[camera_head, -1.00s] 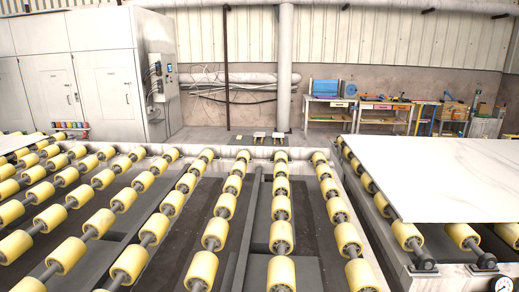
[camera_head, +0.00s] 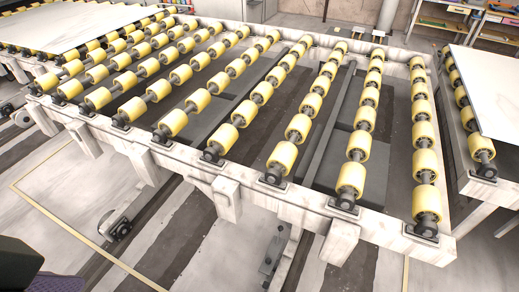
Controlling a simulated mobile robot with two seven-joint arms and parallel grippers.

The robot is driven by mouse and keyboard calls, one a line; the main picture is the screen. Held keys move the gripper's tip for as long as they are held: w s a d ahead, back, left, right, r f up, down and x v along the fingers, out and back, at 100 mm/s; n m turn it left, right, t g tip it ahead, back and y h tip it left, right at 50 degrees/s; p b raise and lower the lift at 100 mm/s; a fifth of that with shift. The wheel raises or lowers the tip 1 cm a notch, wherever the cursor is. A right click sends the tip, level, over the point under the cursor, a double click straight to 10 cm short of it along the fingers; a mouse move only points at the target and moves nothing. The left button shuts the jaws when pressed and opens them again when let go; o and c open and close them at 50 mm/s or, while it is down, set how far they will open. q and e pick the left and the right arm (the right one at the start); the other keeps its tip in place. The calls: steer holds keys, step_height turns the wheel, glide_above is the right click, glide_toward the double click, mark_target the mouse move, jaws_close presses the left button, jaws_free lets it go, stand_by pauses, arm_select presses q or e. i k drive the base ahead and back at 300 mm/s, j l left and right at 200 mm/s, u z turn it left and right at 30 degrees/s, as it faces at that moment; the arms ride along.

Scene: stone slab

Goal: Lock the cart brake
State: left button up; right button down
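The cart (camera_head: 145,160) is a worn white metal frame with rows of yellow rollers (camera_head: 298,128) on dark shafts. It fills the middle of the head view and carries no slab. Below its front beam, a wheel-like metal part (camera_head: 116,229) sits low at the left, by a dark floor strip. A narrow grey metal part (camera_head: 272,250) hangs or stands under the middle of the beam. I cannot tell which part is the brake, or whether it is locked. Neither gripper is in view.
A white slab (camera_head: 60,30) lies on rollers at the far left, and another slab (camera_head: 500,75) at the right edge. A dark object (camera_head: 28,268) fills the bottom left corner. The pale floor (camera_head: 75,195) before the cart is open, with a yellow line.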

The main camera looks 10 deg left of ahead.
mark_target(280, 228)
steer(key=k+j+u, duration=0.15)
steer(key=k, duration=0.25)
steer(key=l+u, duration=0.15)
steer(key=l, duration=0.15)
steer(key=j+z, duration=0.35)
steer(key=j, duration=0.35)
steer(key=k+j+z, duration=0.1)
steer(key=j+z, duration=0.25)
steer(key=j, duration=0.35)
steer(key=i, duration=0.6)
